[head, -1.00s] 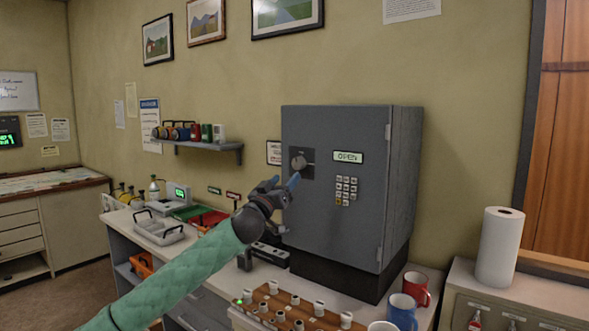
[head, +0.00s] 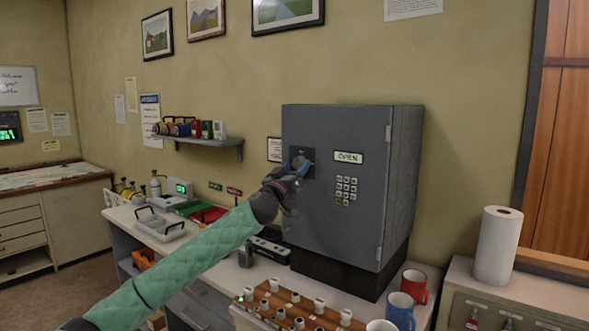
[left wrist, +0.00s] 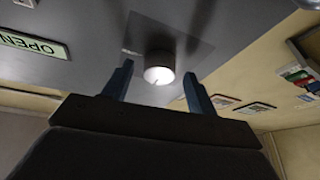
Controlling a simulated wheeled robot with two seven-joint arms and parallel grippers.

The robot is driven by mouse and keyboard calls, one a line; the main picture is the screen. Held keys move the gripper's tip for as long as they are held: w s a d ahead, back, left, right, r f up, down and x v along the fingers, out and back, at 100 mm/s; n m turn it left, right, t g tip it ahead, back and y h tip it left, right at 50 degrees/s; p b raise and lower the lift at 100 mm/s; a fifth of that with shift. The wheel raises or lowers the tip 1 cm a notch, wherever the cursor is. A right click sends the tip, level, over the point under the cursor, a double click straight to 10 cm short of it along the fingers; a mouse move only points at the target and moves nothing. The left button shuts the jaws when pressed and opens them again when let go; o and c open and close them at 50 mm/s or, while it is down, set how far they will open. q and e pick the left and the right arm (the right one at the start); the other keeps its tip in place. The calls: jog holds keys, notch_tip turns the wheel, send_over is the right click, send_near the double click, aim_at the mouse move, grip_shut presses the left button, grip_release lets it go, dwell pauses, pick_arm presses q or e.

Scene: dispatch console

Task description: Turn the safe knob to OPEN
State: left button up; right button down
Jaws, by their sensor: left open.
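The grey safe (head: 332,225) stands on the counter, its door shut, with a dark square plate on its front. An OPEN label (head: 348,157) and a keypad (head: 346,190) are on the door. My left gripper (head: 302,165) is in front of the plate and hides the knob in the head view. In the left wrist view the round knob (left wrist: 159,68) stands out from the plate between the two blue fingertips of my left gripper (left wrist: 155,85). The fingers are open, with a gap on each side of the knob. My right gripper is not in view.
Blue and red mugs (head: 401,311) and a wooden rack (head: 290,308) of white-topped pieces stand in front of the safe. A paper towel roll (head: 497,246) stands at right. A shelf (head: 200,139) hangs on the wall.

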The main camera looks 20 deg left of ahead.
pick_arm(q)
jog(key=c, duration=1)
